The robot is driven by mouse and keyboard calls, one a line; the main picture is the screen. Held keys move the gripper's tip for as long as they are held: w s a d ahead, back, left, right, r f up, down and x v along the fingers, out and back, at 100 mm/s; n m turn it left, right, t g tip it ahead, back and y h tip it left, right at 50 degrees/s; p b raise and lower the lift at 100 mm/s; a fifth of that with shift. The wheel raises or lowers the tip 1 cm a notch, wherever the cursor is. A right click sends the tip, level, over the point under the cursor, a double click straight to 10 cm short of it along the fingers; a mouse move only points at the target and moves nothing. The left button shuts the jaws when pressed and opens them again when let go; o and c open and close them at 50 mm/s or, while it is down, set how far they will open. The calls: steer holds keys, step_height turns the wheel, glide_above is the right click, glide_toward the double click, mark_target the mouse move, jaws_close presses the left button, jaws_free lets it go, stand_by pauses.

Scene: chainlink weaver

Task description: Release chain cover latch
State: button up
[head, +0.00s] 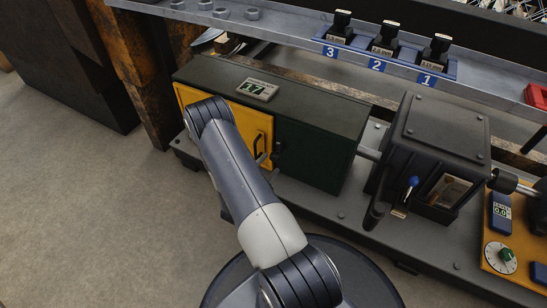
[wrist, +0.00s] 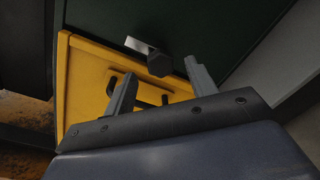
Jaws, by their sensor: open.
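The yellow chain cover (head: 190,97) is on the front of a dark green housing (head: 310,150); in the wrist view the cover (wrist: 85,85) fills the lower left. A dark latch knob (wrist: 160,65) with a bright metal strip (wrist: 138,45) sits on the green side near the cover's edge. The latch (head: 279,148) also shows in the head view, beside the cover's handle (head: 261,146). My gripper (wrist: 159,66) is open, its fingertips on either side of the knob in the picture. Contact cannot be told. The handle is partly hidden behind the left finger.
A black gearbox (head: 435,130) with a blue-tipped lever (head: 412,182) stands to the right. A yellow control panel (head: 515,250) is at the far right. A shelf (head: 290,35) with numbered black units runs behind. Open floor (head: 80,200) lies to the left.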

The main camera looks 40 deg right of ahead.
mark_target(273, 159)
steer(key=p+v, duration=0.1)
steer(key=v, duration=0.4)
steer(key=shift+s+a+r, duration=0.1)
steer(key=shift+s+a, duration=0.1)
steer(key=shift+a, duration=0.1)
steer(key=b+x, duration=0.1)
steer(key=x, duration=0.4)
steer(key=b+x, duration=0.2)
steer(key=x, duration=0.3)
steer(key=shift+w+d+f, duration=0.15)
steer(key=shift+w+f, duration=0.05)
steer(key=shift+f, duration=0.05)
steer(key=shift+d, duration=0.15)
